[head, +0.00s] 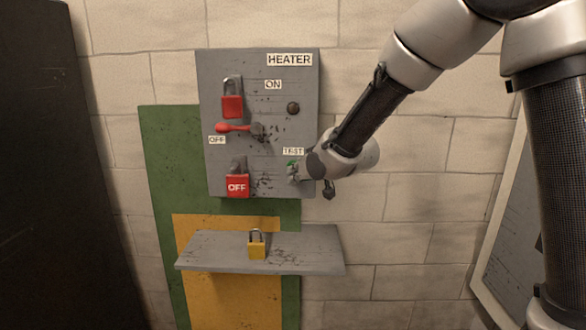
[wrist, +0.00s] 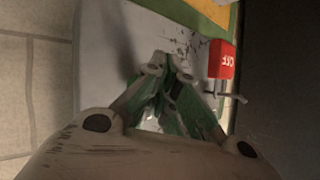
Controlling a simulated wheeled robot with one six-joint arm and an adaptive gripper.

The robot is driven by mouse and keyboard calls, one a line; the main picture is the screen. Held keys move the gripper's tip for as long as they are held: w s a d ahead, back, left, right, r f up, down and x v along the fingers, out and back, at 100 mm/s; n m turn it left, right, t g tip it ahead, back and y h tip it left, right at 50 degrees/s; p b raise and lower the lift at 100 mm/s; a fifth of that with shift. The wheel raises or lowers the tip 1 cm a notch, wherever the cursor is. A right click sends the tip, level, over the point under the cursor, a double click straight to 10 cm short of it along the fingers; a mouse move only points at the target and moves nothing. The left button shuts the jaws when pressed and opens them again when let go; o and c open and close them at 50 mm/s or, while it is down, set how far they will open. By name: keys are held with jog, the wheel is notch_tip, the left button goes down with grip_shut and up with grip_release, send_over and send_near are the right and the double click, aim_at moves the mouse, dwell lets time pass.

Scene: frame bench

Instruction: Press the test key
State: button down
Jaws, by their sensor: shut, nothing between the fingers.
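The grey HEATER panel (head: 262,68) is on the wall, with a TEST label (head: 293,151) at its lower right. My gripper (head: 292,173) is shut and empty, its tips just under that label, at or very close to the panel face. The test key itself is hidden behind the fingers; I cannot tell whether they touch it. In the wrist view the closed green-padded fingers (wrist: 168,68) point at the grey panel, and no key shows clearly.
A red lever (head: 232,127) points left to OFF. A red padlock (head: 232,106) hangs above it and a red OFF padlock (head: 237,186) below, left of my gripper. A yellow padlock (head: 257,246) stands on the grey shelf (head: 315,262) below. A round dark knob (head: 293,108) is above TEST.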

jog(key=shift+w, duration=0.5)
dwell(0.3)
dwell(0.4)
jog(key=shift+s, duration=1.05)
jog(key=s, duration=0.5)
jog(key=shift+a, duration=0.1)
